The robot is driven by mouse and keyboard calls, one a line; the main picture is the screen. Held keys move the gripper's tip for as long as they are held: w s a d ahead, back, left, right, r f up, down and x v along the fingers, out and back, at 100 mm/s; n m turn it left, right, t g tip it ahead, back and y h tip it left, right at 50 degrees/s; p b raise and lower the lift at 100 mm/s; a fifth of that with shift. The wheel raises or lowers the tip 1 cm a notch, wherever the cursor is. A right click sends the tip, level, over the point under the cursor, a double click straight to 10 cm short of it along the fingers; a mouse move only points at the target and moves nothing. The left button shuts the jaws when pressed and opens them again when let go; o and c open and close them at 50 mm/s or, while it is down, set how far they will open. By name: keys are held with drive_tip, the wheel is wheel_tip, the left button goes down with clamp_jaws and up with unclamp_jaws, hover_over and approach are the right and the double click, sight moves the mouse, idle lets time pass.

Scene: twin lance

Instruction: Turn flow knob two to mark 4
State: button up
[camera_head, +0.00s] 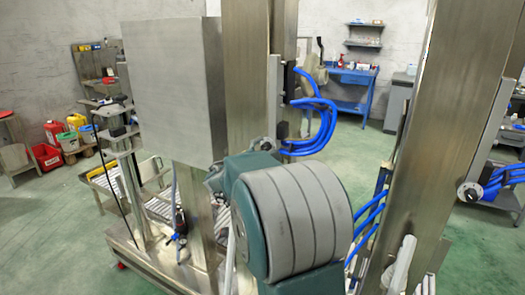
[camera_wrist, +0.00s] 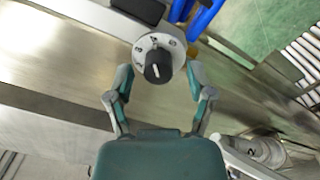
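A round black knob (camera_wrist: 157,67) on a white dial plate with dark marks is near the top centre of the wrist view. A short pale line shows on the knob's face; I cannot surely read the mark it points to. My gripper (camera_wrist: 158,75) is open, with one finger on each side of the knob and gaps between. In the head view my arm hides the gripper and the knob in front of it. Another black knob on a pale dial (camera_head: 470,192) sits on the right metal column. I cannot tell from labels which knob is number two.
Blue hoses (camera_wrist: 203,18) run close beside the dial at the top of the wrist view. In the head view, blue hoses (camera_head: 318,118) hang from the left column, near the right column (camera_head: 445,120). A grey metal box (camera_head: 175,90) stands left of my arm.

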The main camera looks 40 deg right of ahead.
drive_tip(key=v, duration=1.2)
drive_tip(key=shift+f, duration=0.1)
